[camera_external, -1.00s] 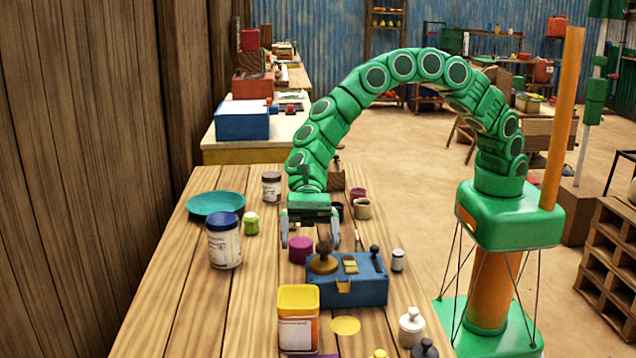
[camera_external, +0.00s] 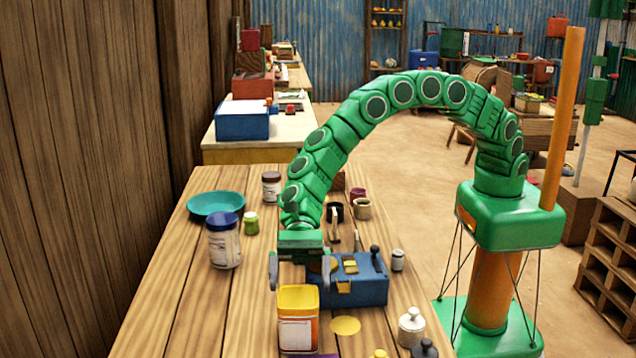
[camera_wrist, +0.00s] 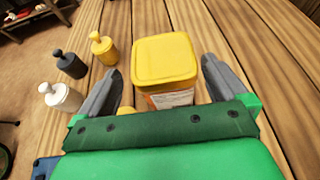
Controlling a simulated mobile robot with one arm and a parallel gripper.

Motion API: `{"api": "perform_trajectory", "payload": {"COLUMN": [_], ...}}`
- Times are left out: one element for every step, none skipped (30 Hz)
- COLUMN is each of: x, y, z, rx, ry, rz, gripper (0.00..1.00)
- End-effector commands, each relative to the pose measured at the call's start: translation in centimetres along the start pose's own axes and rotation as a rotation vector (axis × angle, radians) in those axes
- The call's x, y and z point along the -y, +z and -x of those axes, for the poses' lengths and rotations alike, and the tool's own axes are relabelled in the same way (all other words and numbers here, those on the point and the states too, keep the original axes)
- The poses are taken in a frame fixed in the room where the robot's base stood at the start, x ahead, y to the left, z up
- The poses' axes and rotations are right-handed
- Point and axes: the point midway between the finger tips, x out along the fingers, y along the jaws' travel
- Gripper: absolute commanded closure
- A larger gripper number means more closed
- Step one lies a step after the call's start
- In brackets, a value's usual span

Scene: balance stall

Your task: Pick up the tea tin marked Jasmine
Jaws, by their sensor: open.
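A square yellow tin (camera_external: 298,304) with an orange-and-white label stands upright near the front of the wooden table. I cannot read the label, so I cannot tell whether it says Jasmine. My gripper (camera_external: 299,274) hangs open and empty just above and behind this tin. In the wrist view the yellow tin (camera_wrist: 165,58) lies ahead, in line with the gap between the fingers of my gripper (camera_wrist: 162,72). The fingers look apart from its sides. A blue-lidded jar (camera_external: 224,248) with a pale label stands to the left.
A blue box (camera_external: 362,292) with small parts on top is right of my gripper. White (camera_external: 411,328) and dark (camera_external: 425,349) weights stand at the front right. A teal bowl (camera_external: 216,204) and a green jar (camera_external: 251,223) are at the back left. The table's left front is clear.

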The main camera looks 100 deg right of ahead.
Motion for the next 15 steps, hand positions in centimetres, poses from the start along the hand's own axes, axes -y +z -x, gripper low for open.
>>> {"api": "perform_trajectory", "payload": {"x": [0.0, 0.1, 0.1, 0.1, 0.1, 0.2, 0.2, 0.2, 0.3, 0.3, 0.3, 0.3, 0.3, 0.3, 0.3], "y": [0.0, 0.0, 0.0, 0.0, 0.1, 0.1, 0.1, 0.1, 0.0, 0.0, -0.1, -0.1, -0.1, -0.1, -0.1], "z": [-0.2, -0.3, -0.5, -0.7, -1.0, -1.4, -1.7, -2.1, -2.6, -2.9, -3.3, -3.8, -4.1, -4.4, -4.7], "rx": [0.000, 0.000, -0.001, -0.001, -0.001, -0.001, -0.001, -0.001, -0.002, -0.002, -0.003, -0.004, -0.004, -0.003, -0.002], "ry": [0.000, 0.000, 0.000, 0.000, 0.000, 0.000, 0.000, 0.000, 0.001, 0.001, 0.002, 0.001, 0.001, 0.000, 0.000], "rz": [0.001, 0.001, 0.002, 0.002, 0.003, 0.004, 0.004, 0.004, 0.002, 0.002, 0.001, 0.000, 0.000, 0.000, 0.000], "gripper": [0.00, 0.00, 0.00, 0.00, 0.00, 0.00, 0.00, 0.00, 0.00, 0.00, 0.00, 0.00, 0.00, 0.00, 0.00]}}
